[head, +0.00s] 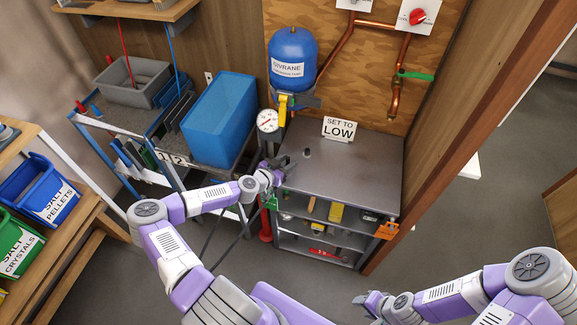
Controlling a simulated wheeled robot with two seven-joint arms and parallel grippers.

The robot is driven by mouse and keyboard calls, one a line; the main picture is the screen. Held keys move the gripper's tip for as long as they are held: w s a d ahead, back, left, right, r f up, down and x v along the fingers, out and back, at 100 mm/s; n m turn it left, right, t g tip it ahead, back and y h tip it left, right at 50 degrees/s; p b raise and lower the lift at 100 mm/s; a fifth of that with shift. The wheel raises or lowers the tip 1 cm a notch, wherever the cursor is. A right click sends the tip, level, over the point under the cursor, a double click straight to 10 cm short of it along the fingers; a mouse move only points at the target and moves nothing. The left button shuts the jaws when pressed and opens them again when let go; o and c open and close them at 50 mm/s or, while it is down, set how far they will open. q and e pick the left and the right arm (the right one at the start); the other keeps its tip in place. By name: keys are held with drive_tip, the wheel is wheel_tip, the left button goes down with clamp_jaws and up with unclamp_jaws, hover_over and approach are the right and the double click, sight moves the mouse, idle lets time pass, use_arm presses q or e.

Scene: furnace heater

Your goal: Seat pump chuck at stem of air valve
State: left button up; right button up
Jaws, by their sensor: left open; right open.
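A blue tank (292,58) is mounted on the plywood board above the grey cabinet. Below it are a yellow part (283,108) and a white round gauge (267,121). I cannot make out the air valve stem or the pump chuck for certain. A small dark piece (307,153) stands on the cabinet top, just right of my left gripper; I cannot tell what it is. My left gripper (290,160) is open at the cabinet's left edge, below the gauge. My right gripper (362,299) is open, low in the picture, far from the tank.
The cabinet top (360,165) is mostly clear, with a "SET TO LOW" sign (340,128) at its back. A red upright part (265,226) and dark hoses are by its left side. A cart with a blue bin (218,120) stands left.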

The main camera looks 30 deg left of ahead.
use_arm(q)
drive_tip(key=shift+x, duration=1.5)
clamp_jaws()
drive_tip(key=shift+r, duration=0.1)
